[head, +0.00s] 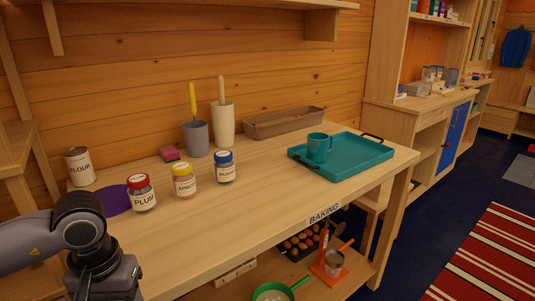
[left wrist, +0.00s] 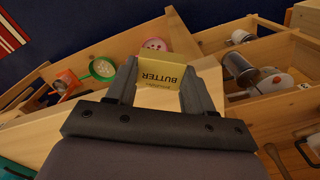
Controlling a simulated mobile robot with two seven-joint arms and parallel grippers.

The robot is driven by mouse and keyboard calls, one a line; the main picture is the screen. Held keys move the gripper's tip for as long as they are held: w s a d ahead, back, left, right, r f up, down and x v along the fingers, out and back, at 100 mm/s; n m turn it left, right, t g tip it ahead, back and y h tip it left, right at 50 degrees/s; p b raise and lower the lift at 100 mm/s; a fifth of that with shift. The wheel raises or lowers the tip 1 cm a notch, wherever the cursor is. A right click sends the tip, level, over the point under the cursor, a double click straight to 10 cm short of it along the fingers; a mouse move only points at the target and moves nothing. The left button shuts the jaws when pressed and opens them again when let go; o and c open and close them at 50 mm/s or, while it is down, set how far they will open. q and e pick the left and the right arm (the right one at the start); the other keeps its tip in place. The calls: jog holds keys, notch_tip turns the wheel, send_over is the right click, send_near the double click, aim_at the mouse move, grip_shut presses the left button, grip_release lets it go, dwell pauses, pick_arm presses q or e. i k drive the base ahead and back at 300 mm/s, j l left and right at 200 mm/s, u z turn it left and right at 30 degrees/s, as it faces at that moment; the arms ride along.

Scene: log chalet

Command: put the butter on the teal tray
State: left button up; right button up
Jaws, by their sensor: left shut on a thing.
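The butter (left wrist: 161,74) is a yellow block lettered BUTTER, upside down in the left wrist view. My left gripper (left wrist: 160,68) is shut on it, one finger on each side. In the head view my left arm is at the lower left, and its fingers and the butter are out of frame. The teal tray (head: 358,162) lies on the right part of the wooden table, with dark handles and a teal mug (head: 319,148) at its left end. The rest of the tray is bare. My right gripper is not in view.
Plum (head: 142,193), apricot (head: 184,181) and blue-lidded (head: 225,167) jars stand mid-table. Behind are a grey crock (head: 196,138), a cream holder (head: 223,125) and a long basket (head: 284,122). A flour tin (head: 79,167) stands far left. The table front is clear.

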aim_at(357, 159)
jog(key=i+l+z, duration=0.1)
jog(key=z, duration=0.65)
jog(key=i+l+z, duration=0.4)
jog(key=i+z, duration=0.15)
jog(key=i, duration=0.2)
